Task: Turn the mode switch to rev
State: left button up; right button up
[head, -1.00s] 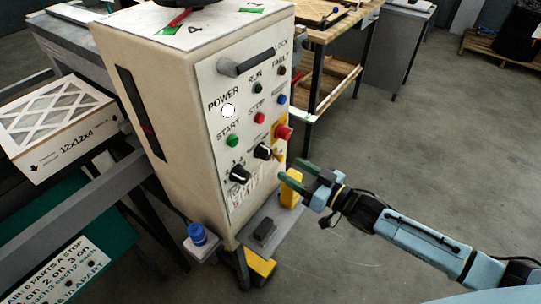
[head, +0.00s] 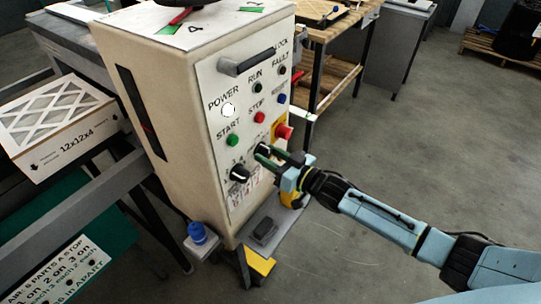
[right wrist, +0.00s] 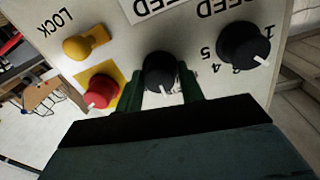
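The control panel (head: 246,100) is the pale front of a beige cabinet. A black knob (head: 262,149) in its lower part, likely the mode switch, is partly hidden by my right gripper (head: 272,159). In the right wrist view this knob (right wrist: 158,70) sits between the two green fingers of my right gripper (right wrist: 160,92). The fingers are apart, one on each side; I cannot tell whether they touch it. Its white pointer line points toward the bottom of that view. Its position labels are not readable. My left gripper is out of view.
A second black knob (head: 239,173) with a numbered scale is beside it. A red button (head: 284,132) on yellow and a yellow lock part (right wrist: 85,45) are close on the other side. A boxed filter (head: 62,125) lies at left.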

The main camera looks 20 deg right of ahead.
jog(key=c, duration=0.5)
jog(key=n, duration=0.4)
jog(key=shift+f+n+b, duration=0.1)
jog(key=shift+n+b, duration=0.7)
jog(key=shift+n, duration=1.7)
jog(key=o, duration=1)
